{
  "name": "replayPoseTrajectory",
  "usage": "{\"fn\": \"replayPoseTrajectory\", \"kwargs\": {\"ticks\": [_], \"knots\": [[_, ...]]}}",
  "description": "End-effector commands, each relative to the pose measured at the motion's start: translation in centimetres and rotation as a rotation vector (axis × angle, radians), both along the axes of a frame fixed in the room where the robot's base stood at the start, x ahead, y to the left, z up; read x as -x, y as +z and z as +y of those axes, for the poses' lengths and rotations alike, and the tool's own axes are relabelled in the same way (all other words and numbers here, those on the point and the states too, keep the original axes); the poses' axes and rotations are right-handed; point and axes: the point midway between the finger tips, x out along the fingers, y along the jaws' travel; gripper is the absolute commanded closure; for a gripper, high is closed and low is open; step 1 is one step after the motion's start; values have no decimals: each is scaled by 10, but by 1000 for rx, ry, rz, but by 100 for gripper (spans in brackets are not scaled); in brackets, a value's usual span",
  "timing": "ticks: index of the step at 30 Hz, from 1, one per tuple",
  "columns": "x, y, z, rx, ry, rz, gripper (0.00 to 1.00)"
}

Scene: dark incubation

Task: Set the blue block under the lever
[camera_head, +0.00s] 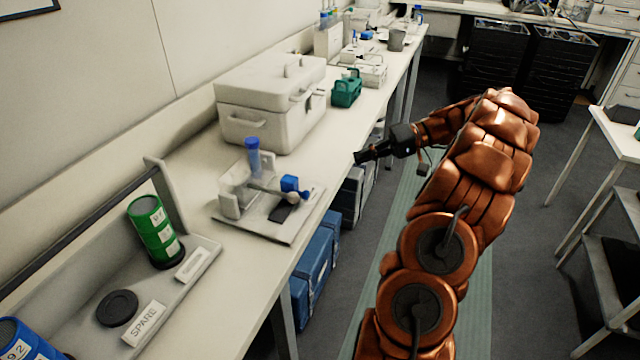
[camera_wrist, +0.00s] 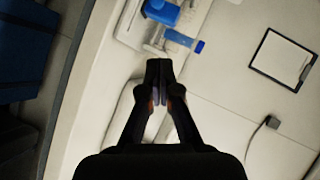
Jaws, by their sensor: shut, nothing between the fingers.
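The blue block (camera_head: 289,183) is on the bench device, right by the round knob of the lever (camera_head: 272,192). In the head view the knob overlaps the block's lower edge; I cannot tell whether the block is under the lever or behind it. The device sits on a grey base plate (camera_head: 283,229) with a dark pad. The block also shows at the top of the wrist view (camera_wrist: 161,11). My gripper (camera_head: 362,157) is shut and empty, apart from the block, to its right and beyond the bench's front edge; its fingertips meet in the wrist view (camera_wrist: 158,66).
A blue-capped tube (camera_head: 253,158) stands upright at the device. A large white case (camera_head: 270,105) and a green carrier (camera_head: 346,90) stand behind. A grey tray (camera_head: 207,259) holds a green canister (camera_head: 154,230). Blue boxes (camera_head: 318,262) lie below the bench.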

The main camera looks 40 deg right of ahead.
Motion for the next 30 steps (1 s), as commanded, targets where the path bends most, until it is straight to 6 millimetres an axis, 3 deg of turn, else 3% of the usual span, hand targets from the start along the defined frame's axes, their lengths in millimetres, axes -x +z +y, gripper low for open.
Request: {"fn": "replayPoseTrajectory", "kwargs": {"ticks": [14,30], "knots": [[2,-2,-6,-2,-7,-13,100],[-9,-13,13,0,-7,-14,100]]}}
